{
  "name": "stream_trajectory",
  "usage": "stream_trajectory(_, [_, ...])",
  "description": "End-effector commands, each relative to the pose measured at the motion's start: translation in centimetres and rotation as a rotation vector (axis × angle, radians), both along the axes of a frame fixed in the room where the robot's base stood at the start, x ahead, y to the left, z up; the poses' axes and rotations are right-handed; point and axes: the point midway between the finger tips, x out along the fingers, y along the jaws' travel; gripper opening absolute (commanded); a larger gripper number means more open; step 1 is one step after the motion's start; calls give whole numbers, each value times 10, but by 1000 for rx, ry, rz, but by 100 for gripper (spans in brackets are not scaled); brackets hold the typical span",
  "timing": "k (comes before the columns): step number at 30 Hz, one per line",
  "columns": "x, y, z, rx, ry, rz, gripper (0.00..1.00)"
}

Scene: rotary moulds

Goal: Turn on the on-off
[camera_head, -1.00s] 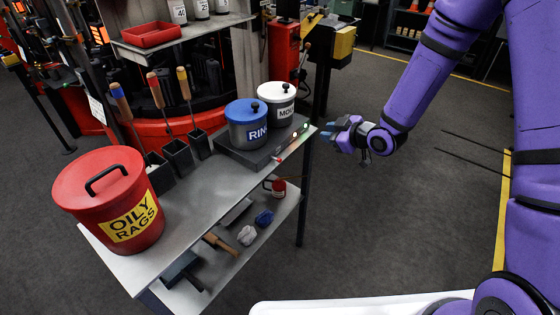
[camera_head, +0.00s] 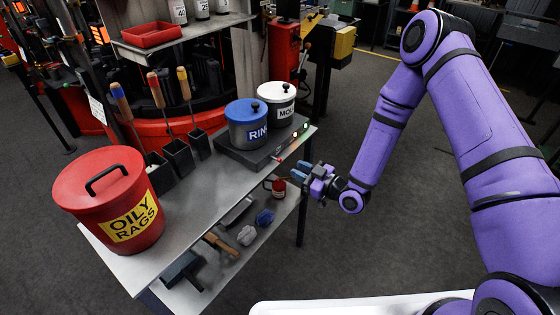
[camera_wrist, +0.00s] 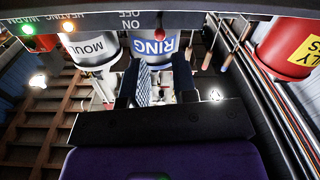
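The on-off is on the front panel of the dark flat unit (camera_head: 240,155) on the metal table. In the wrist view, which is upside down, a small red part (camera_wrist: 159,15) beside the ON and OFF lettering looks like this switch; its position is too small to tell. My gripper (camera_head: 305,171) is just off the table's right edge, in front of and a little below the panel, apart from it. Its two fingers, also in the wrist view (camera_wrist: 157,75), are spread with nothing between them.
A blue RING pot (camera_head: 247,125) and a white MOULD pot (camera_head: 277,104) stand on the unit. Green and orange lights (camera_wrist: 29,44) show on the panel. A red OILY RAGS bin (camera_head: 110,200) stands at the table's near left. Floor right of the table is free.

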Motion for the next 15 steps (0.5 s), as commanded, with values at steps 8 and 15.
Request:
stream_trajectory(8, [29, 40, 0, -1, -2, 1, 26])
stream_trajectory(15, [43, 59, 1, 0, -1, 1, 26])
